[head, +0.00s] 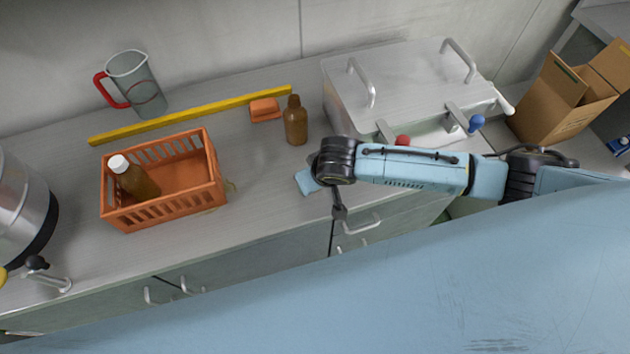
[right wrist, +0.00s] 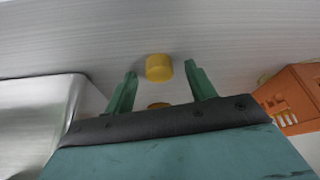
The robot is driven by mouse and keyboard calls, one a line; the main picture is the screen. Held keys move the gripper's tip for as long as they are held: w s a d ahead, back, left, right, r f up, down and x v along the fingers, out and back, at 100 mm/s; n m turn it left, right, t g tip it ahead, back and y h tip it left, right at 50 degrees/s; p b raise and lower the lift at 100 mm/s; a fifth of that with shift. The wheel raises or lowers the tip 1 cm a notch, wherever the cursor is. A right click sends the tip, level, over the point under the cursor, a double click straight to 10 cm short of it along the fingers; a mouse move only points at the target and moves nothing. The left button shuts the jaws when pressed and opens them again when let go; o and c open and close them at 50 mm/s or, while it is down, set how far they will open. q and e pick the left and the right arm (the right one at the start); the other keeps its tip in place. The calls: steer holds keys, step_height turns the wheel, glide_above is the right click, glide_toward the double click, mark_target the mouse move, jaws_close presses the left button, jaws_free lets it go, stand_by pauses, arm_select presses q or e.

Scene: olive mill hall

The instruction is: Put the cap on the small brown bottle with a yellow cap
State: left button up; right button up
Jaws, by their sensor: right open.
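A small brown bottle (head: 296,124) stands upright on the counter in the head view, with no yellow cap on its neck. A yellow cap (right wrist: 159,68) is on the counter in the right wrist view; my right arm hides it in the head view. My right gripper (right wrist: 160,76) is open, its green fingers on either side of the cap with gaps. It also shows in the head view (head: 306,182), in front of the bottle. A brownish-yellow piece at the palm edge in the wrist view is mostly hidden; I cannot tell what it is. My left gripper is not in view.
An orange crate (head: 165,214) holds a white-capped brown bottle (head: 138,180). A yellow bar (head: 190,116), an orange block (head: 265,109) and a red-handled jug (head: 138,84) lie behind. A metal box (head: 415,75) with handles stands right; a cardboard box (head: 560,100) is farther right.

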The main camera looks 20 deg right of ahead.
stand_by(0.3)
steer(key=c, duration=1)
step_height(320, 180, up, 10)
steer(key=shift+p, duration=0.5)
